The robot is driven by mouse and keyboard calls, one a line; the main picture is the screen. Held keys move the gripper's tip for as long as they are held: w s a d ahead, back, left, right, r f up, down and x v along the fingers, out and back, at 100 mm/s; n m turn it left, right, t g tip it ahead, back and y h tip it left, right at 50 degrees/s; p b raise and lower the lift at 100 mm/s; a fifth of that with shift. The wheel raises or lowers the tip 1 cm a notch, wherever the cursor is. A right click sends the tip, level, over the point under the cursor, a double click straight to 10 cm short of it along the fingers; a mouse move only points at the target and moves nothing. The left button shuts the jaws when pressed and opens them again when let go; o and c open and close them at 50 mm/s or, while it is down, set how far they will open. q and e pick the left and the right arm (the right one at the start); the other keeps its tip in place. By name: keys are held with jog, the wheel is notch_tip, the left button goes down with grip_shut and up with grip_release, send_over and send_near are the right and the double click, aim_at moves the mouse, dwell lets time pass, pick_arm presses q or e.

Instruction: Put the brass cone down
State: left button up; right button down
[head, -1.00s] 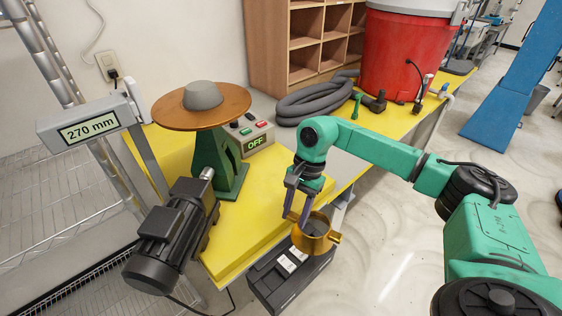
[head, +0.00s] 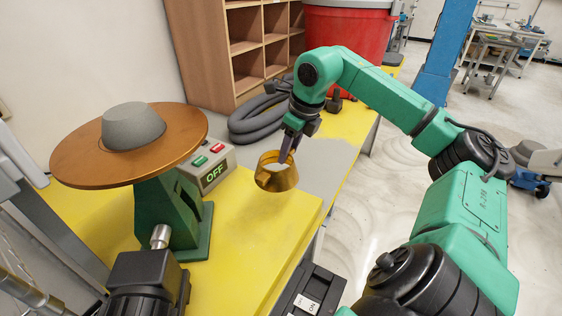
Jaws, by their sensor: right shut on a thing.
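The brass cone (head: 277,181) is a gold, hollow, open-topped piece in the middle of the head view. My right gripper (head: 286,158) comes down from above and is shut on the cone's rim. The cone shows over the yellow table top (head: 252,226), near its right side. I cannot tell whether its underside touches the table or hangs just above it. My left gripper is not in view.
A copper-coloured disc with a grey hub (head: 85,158) stands on a green base at left, beside a control box (head: 208,168) reading OFF. A grey hose (head: 255,122) lies behind. A black motor (head: 140,285) is in front. Yellow table around the cone is clear.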

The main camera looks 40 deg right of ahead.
jog(key=f+b, duration=0.2)
jog(key=f, duration=0.2)
jog(key=f+b, duration=0.6)
jog(key=f, duration=0.1)
jog(key=shift+w+f, duration=0.25)
jog(key=shift+f, duration=0.25)
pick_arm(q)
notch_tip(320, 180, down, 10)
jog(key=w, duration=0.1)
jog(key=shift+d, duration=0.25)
pick_arm(e)
jog(key=shift+w, duration=0.1)
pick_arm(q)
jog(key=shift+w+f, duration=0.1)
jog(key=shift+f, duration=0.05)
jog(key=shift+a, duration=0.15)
pick_arm(e)
jog(key=shift+c, duration=2)
grip_release()
jog(key=shift+f, duration=0.1)
jog(key=shift+r+p, duration=0.3)
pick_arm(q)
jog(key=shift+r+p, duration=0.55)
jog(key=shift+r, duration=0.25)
pick_arm(e)
jog(key=v, duration=1.1)
jog(key=shift+r, duration=0.4)
